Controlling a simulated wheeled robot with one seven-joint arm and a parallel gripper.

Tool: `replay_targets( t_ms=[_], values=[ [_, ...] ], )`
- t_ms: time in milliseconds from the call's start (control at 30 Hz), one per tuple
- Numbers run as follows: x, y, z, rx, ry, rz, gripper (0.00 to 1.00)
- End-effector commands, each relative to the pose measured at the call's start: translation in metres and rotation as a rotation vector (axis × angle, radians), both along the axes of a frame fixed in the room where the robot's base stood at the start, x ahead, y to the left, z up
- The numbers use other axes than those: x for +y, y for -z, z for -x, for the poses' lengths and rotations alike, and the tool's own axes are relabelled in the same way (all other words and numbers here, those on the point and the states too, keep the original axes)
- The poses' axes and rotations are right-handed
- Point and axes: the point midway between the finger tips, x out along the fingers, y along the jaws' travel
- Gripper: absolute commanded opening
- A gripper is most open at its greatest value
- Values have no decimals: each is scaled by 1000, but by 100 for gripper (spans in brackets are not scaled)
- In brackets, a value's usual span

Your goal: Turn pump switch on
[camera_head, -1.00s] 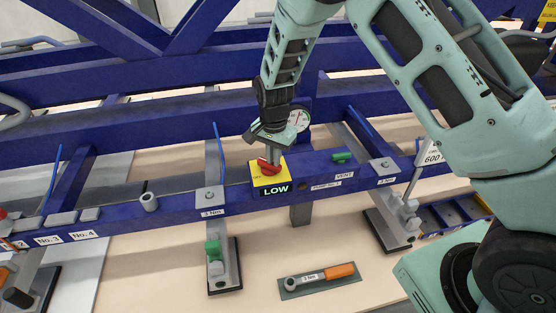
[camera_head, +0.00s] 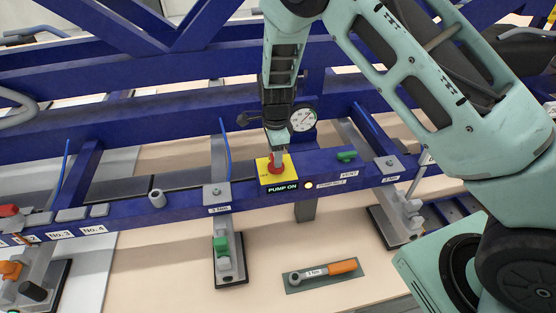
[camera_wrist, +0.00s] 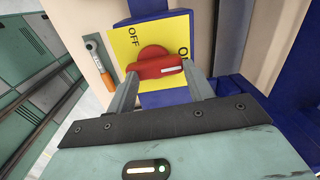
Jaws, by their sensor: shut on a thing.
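The pump switch is a red rotary knob (camera_head: 276,164) on a yellow plate (camera_head: 264,177) fixed to the blue rail. The display (camera_head: 283,187) under it reads PUMP ON, with a pale lit lamp (camera_head: 309,185) to its right. My gripper (camera_head: 276,149) comes down from above with its fingers at the knob. In the wrist view my gripper (camera_wrist: 158,85) has one finger on each side of the red knob (camera_wrist: 154,65), shut on it. The yellow plate (camera_wrist: 126,42) shows OFF there, and a second marking at its right is partly cut off.
A round gauge (camera_head: 303,118) stands just behind the switch. A green valve handle (camera_head: 346,156) marked VENT is to the right on the rail. An orange-handled torque wrench (camera_head: 325,273) lies on a mat below.

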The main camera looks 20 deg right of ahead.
Motion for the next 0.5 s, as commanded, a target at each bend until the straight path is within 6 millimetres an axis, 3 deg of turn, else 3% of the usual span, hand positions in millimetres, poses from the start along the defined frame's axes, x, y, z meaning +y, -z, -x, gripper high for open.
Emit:
replay_targets(
  t_ms=[33,333,500],
  values=[
    [3,36,19,42,-5,11,44],
    [5,34,20,42,-6,10,44],
    [5,17,20,41,-6,9,44]
  ],
)
